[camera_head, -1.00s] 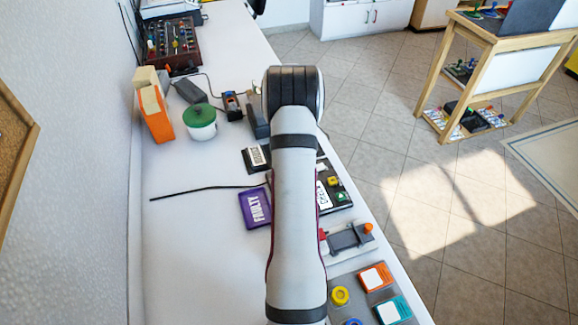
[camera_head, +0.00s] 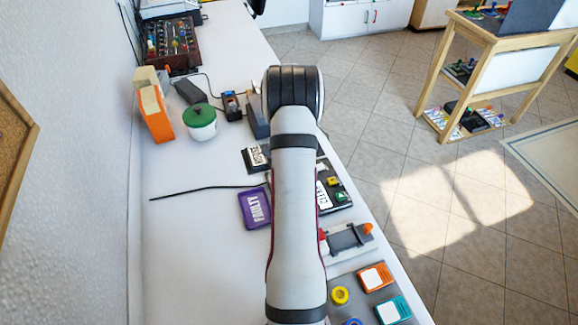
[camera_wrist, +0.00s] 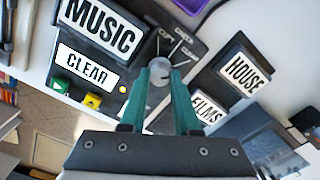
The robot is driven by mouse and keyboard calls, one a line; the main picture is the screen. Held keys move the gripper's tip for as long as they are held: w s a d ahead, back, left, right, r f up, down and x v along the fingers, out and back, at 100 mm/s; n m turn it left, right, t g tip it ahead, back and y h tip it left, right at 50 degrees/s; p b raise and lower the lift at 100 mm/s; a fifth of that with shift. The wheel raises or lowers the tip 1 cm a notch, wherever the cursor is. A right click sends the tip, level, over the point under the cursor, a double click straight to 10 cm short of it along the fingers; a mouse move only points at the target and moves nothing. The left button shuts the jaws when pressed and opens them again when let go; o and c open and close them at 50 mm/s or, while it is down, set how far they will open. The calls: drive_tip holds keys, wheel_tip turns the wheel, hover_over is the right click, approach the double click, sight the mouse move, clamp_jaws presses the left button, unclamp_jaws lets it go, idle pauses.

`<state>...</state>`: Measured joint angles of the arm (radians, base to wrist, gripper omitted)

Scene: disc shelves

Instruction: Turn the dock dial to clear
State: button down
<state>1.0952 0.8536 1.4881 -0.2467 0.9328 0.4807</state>
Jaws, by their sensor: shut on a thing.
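The dock dial (camera_wrist: 160,67) is a round grey knob on a dark panel with white lines printed around it, in the middle of the wrist view. My gripper (camera_wrist: 159,80) has teal fingers and is shut on the dial, one finger on each side. The dock (camera_head: 342,205) shows partly in the head view. There my arm hides the dial and the gripper. The dial's exact pointing direction is hard to tell.
Yellow (camera_wrist: 90,102) and green (camera_wrist: 60,85) buttons sit near the CLEAR label. HOUSE (camera_wrist: 244,73) and FILMS (camera_wrist: 206,115) labels stand to the right. A purple FAULTY tray (camera_head: 254,208) lies left of my arm.

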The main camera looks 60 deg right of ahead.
idle(0.4)
drive_tip(key=c, duration=0.6)
unclamp_jaws()
drive_tip(key=shift+c, duration=0.2)
